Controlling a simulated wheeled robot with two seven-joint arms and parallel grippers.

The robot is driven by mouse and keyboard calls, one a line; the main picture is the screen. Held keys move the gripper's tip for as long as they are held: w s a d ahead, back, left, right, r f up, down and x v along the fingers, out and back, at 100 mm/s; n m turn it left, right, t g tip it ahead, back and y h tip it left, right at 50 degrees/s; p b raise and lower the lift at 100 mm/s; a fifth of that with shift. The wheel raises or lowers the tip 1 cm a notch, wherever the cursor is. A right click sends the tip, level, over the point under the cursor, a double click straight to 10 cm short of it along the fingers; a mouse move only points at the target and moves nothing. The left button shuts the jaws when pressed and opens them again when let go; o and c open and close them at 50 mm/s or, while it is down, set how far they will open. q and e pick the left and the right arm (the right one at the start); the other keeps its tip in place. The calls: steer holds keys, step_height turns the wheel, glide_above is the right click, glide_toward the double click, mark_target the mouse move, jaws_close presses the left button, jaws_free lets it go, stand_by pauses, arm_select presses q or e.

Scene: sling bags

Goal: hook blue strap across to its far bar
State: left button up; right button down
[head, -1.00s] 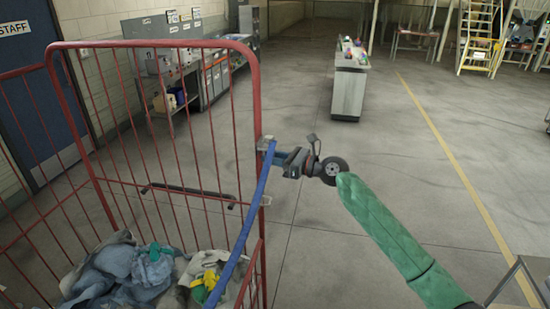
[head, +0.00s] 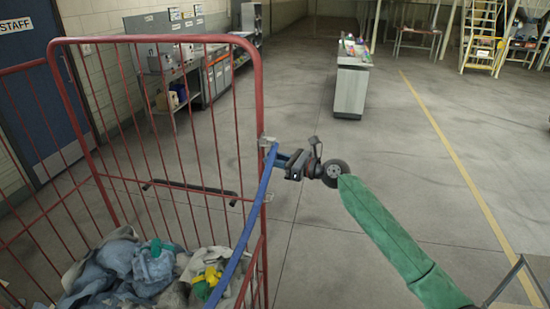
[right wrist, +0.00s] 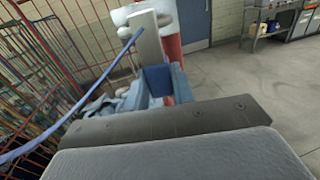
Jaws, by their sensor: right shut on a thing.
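The blue strap (head: 247,228) runs from the bottom of the head view up along the open side of the red cage to my right gripper (head: 277,157). It bends slightly. My right gripper is shut on the strap's upper end, close beside the red upright bar (head: 259,100) of the cage. A small pale metal piece (head: 266,141) shows at that bar above the fingers. In the right wrist view the blue strap (right wrist: 75,117) rises to a grey hook end (right wrist: 150,52) by the blue fingers, in front of a red post. I cannot tell whether the hook touches the bar. My left gripper is out of view.
The red wire cage (head: 160,42) holds a heap of grey-blue cloth and bags (head: 125,270) with yellow and green bits. A dark handle bar (head: 190,188) crosses its mesh. A grey cabinet (head: 349,88) stands far back.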

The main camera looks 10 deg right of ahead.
steer(key=c, duration=1.1)
jaws_free()
steer(key=shift+o, duration=0.4)
steer(key=o, duration=0.3)
steer(key=shift+d, duration=0.1)
steer(key=shift+w+d+v, duration=0.1)
steer(key=shift+w+v, duration=0.05)
steer(key=shift+v, duration=0.95)
steer(key=shift+w+d+v, duration=0.1)
steer(key=shift+w+v, duration=0.05)
steer(key=shift+v, duration=1)
steer(key=shift+w+d+v, duration=0.1)
steer(key=shift+w+v, duration=0.05)
steer(key=shift+v, duration=0.95)
